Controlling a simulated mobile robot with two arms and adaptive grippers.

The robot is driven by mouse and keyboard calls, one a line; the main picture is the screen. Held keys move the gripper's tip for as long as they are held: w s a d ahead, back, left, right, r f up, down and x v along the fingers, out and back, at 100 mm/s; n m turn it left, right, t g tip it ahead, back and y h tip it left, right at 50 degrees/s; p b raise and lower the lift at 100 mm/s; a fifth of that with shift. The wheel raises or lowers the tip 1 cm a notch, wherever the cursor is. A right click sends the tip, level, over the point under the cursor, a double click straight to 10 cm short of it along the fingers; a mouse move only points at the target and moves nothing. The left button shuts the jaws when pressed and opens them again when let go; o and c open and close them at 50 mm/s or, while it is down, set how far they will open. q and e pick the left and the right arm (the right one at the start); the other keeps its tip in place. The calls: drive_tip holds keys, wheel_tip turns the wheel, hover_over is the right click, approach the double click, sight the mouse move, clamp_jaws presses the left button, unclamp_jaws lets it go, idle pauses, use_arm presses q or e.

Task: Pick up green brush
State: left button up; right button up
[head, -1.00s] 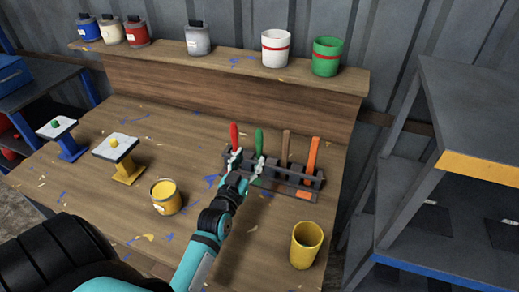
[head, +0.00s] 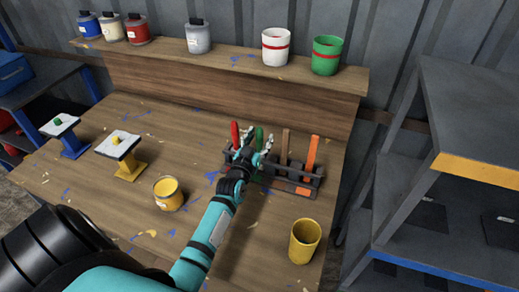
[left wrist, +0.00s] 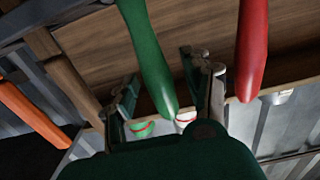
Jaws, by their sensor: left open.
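The green brush (head: 259,136) stands upright in a dark rack (head: 312,180) on the workbench, its lower part hidden by my gripper. My left gripper (head: 251,150) is open at the rack, its fingers on either side of the green handle in the head view. In the left wrist view, the green brush handle (left wrist: 150,58) runs down between the two open fingers (left wrist: 165,95). I cannot tell whether they touch it. The right gripper is out of view.
A red brush (head: 235,134) stands close beside the green one. A brown-handled brush (head: 285,146) and an orange one (head: 311,153) share the rack. A yellow cup (head: 305,242) and a yellow paint can (head: 168,194) stand nearer. The bench's left part holds two small stands.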

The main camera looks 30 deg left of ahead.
use_arm(q)
clamp_jaws()
drive_tip(key=shift+r, duration=0.15)
